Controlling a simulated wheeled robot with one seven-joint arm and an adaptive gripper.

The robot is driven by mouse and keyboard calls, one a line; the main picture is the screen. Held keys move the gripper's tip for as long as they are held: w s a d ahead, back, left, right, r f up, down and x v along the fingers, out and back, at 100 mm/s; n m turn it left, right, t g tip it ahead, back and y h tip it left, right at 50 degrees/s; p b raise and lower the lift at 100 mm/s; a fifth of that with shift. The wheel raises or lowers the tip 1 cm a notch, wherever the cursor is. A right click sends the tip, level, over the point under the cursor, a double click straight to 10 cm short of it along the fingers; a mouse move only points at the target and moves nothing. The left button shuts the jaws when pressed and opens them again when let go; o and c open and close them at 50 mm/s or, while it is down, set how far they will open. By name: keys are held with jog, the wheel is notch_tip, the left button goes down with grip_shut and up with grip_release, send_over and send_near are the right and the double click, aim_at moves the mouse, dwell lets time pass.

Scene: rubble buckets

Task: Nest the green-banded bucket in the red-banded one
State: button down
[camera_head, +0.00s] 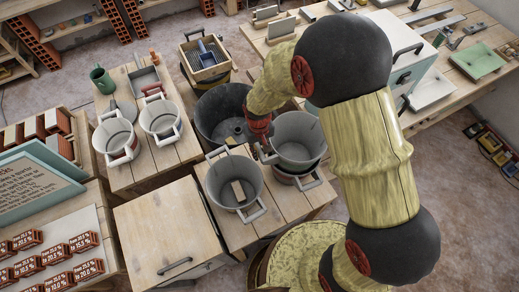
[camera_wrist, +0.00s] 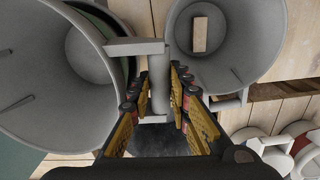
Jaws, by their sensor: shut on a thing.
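The green-banded bucket (camera_wrist: 121,45) is grey, and a strip of its band shows in the wrist view. My gripper (camera_wrist: 160,108) is shut on its side handle (camera_wrist: 158,88). In the head view the held bucket (camera_head: 298,138) is roughly upright beside my gripper (camera_head: 263,146).
A grey bucket (camera_head: 232,184) with a pale block (camera_head: 238,190) inside stands close on the left. A large dark tub (camera_head: 212,112) is behind. Two more buckets (camera_head: 116,138) (camera_head: 160,118) stand on the left bench. The wooden-topped cabinet (camera_head: 155,228) in front is clear.

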jog(key=shift+f+b, duration=0.65)
jog(key=shift+f, duration=0.3)
jog(key=c, duration=1.6)
grip_release()
notch_tip(320, 180, up, 12)
jog(key=shift+a+r, duration=0.1)
